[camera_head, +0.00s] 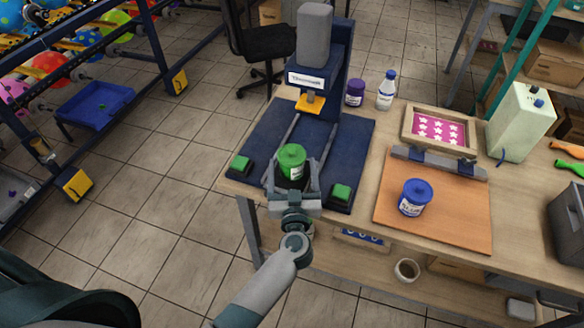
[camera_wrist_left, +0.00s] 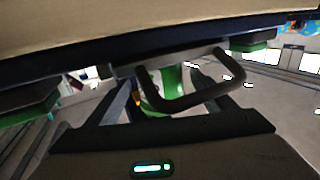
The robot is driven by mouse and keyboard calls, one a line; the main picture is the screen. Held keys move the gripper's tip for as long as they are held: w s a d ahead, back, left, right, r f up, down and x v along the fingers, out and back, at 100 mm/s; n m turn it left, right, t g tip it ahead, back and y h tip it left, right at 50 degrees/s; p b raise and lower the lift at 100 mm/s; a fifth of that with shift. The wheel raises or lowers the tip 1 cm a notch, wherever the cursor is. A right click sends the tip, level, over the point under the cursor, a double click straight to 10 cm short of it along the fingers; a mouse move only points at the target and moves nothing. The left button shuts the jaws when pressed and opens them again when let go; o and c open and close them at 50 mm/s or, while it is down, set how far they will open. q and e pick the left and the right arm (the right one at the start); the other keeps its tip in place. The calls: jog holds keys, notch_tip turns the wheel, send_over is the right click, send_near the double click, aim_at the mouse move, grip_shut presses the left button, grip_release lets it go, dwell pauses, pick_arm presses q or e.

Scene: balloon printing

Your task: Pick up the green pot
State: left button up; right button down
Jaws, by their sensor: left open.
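The green pot (camera_head: 291,160), with a green lid and a pale label, stands on the dark blue base of the press in the head view. My left gripper (camera_head: 292,178) is at the pot from the front, its fingers open on either side of it. Whether a finger touches the pot I cannot tell. In the left wrist view a green part of the pot (camera_wrist_left: 172,88) shows between the fingers, partly hidden behind a dark curved bar. My right gripper is in neither view.
The blue press (camera_head: 318,88) rises behind the pot, with green buttons (camera_head: 341,192) near the base's front corners. A blue pot (camera_head: 416,198) stands on an orange board (camera_head: 456,222) to the right. A purple pot (camera_head: 355,92) and a white bottle (camera_head: 387,90) stand behind.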

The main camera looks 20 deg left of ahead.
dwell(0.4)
pick_arm(q)
jog(key=c, duration=1.3)
jog(key=shift+r, duration=0.15)
